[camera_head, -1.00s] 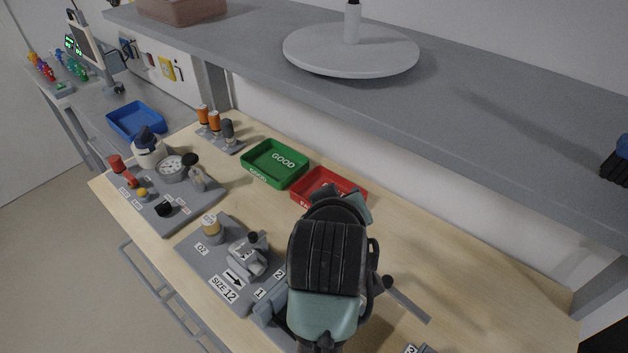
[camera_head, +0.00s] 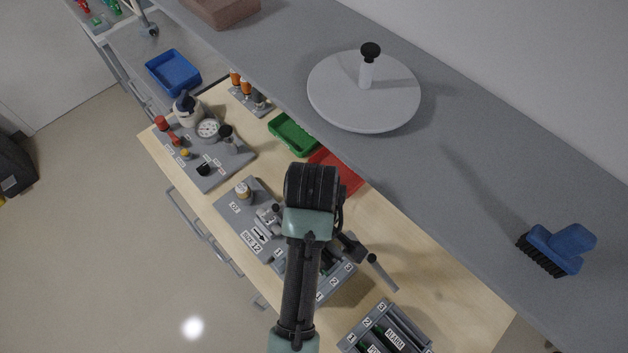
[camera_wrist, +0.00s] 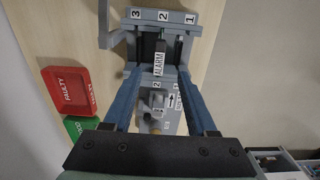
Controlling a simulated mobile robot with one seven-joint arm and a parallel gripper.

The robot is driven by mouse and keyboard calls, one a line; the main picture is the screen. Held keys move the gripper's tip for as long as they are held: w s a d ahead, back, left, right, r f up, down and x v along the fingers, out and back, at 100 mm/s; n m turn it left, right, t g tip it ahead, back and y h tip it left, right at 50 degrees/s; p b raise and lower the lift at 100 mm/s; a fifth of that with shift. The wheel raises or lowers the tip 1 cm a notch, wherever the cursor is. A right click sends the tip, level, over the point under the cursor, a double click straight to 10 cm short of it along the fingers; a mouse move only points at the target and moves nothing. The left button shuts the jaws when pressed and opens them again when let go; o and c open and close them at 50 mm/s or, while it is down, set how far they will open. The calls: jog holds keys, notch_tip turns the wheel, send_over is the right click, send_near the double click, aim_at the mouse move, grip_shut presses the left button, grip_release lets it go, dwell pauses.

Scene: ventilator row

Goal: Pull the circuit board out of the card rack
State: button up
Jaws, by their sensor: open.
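The circuit board (camera_wrist: 159,60), labelled ALARM, stands in the grey card rack between my fingers in the wrist view. The card rack (camera_wrist: 178,104) carries number labels; it also shows in the head view (camera_head: 321,297), partly hidden under my arm. My gripper (camera_wrist: 158,72) is open, with one blue finger on each side of the board. I cannot tell whether either finger touches it. In the head view my arm covers the gripper and most of this board.
A second numbered rack (camera_head: 382,307) holding labelled cards stands at the bench front right. A red FAULTY tray (camera_wrist: 66,90) and a green GOOD tray (camera_wrist: 80,127) lie beside. The shelf (camera_head: 450,150) overhangs the bench.

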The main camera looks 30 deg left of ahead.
notch_tip(320, 180, down, 12)
jog(key=shift+r+p, duration=0.25)
jog(key=shift+p, duration=0.35)
grip_shut()
jog(key=c, duration=0.7)
grip_release()
grip_shut()
jog(key=shift+r, duration=0.2)
jog(key=shift+r+p, duration=4.15)
jog(key=shift+p, duration=0.25)
